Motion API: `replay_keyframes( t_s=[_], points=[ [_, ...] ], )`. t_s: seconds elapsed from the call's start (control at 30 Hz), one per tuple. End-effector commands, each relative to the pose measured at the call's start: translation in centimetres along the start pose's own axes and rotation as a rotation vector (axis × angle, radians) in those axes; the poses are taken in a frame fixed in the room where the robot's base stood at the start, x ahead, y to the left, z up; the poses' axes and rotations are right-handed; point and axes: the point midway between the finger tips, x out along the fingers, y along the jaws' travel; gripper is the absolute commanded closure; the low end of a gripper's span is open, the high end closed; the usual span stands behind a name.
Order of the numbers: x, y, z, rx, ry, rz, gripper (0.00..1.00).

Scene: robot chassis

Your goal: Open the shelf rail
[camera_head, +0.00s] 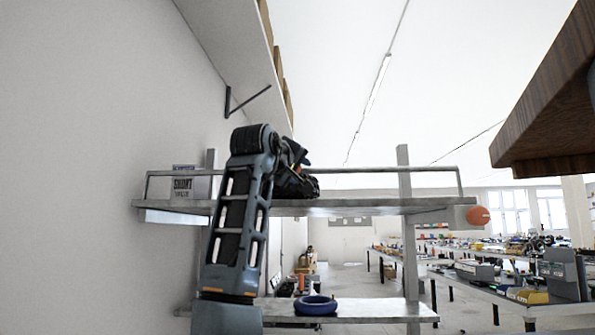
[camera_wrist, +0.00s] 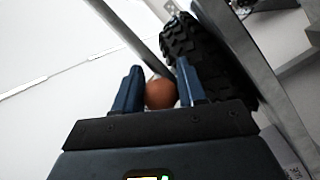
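The shelf (camera_head: 350,207) is a grey metal board on posts, with a thin grey rail (camera_head: 400,170) standing along its edge. The rail looks upright. In the wrist view a grey bar, apparently the rail (camera_wrist: 125,38), runs from the top toward the gap between my fingertips. My gripper (camera_wrist: 157,75) has its two blue fingers apart, with nothing clearly held. I cannot tell whether the bar lies between the fingers or beyond them. In the head view my gripper (camera_head: 299,155) is near the rail's middle, partly hidden by my arm.
A black knobbly tyre (camera_wrist: 195,55) lies close beside my right finger. An orange ball (camera_head: 478,215) is at the shelf's right end. A box (camera_head: 190,184) stands at the left. A blue ring (camera_head: 315,305) lies on the lower shelf. A wooden slab (camera_head: 550,110) hangs upper right.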

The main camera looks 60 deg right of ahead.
Motion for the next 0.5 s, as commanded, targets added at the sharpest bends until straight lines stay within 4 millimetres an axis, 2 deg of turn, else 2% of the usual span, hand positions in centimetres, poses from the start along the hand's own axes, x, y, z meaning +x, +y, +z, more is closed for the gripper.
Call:
replay_keyframes(
  t_s=[0.03,0.37,0.5],
  points=[
    [0.04,-0.19,0.03,-0.001,-0.001,-0.004,0.69],
    [0.07,-0.35,0.06,-0.002,-0.002,-0.007,1.0],
    [0.08,-0.41,0.08,-0.002,-0.003,-0.008,1.0]
  ],
)
